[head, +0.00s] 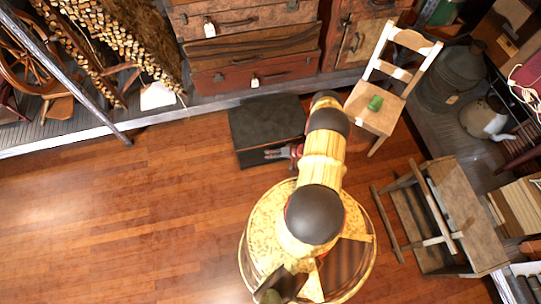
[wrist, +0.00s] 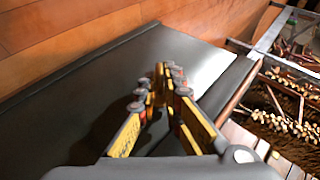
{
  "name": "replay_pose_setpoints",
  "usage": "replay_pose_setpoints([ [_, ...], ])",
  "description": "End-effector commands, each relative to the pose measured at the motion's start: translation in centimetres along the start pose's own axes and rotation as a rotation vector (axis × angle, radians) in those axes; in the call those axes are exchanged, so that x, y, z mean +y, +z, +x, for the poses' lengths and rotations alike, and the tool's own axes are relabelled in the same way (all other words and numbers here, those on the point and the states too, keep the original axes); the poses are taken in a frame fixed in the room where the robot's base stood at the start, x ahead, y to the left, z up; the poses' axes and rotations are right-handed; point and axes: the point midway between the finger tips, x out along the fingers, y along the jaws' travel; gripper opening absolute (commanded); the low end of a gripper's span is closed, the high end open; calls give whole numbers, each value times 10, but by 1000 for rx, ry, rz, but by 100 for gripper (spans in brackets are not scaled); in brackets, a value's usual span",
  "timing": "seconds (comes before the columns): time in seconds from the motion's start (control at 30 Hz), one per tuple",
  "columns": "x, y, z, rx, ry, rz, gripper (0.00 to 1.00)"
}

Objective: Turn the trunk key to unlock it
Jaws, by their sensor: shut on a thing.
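The trunk (head: 262,118) is a dark, closed box on the wooden floor, near the middle of the head view. Its dark surface (wrist: 75,95) fills much of the wrist view. My gripper (head: 272,154) is at the trunk's near side, and my arm covers the trunk's right end. In the wrist view my gripper (wrist: 164,72) has its yellow and black fingers drawn together at the tips, close to the trunk's dark surface. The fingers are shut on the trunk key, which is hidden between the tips. The key's angle cannot be told.
A wooden chair (head: 372,118) with a green object (head: 375,103) stands right of the trunk. A wooden frame-like piece (head: 435,215) stands at the lower right. Stacked suitcases (head: 255,78) line the back. The floor (head: 110,220) to the left is clear.

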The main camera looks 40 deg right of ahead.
Motion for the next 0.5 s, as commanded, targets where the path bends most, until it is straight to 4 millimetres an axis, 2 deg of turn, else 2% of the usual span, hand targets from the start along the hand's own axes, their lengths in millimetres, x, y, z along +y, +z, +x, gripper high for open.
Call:
replay_pose_setpoints([
  [0.33, 1, -1, 0, 2, 0, 0, 0],
  [0.37, 1, -1, 0, 2, 0, 0, 9],
  [0.5, 0, -1, 0, 2, 0, 0, 17],
])
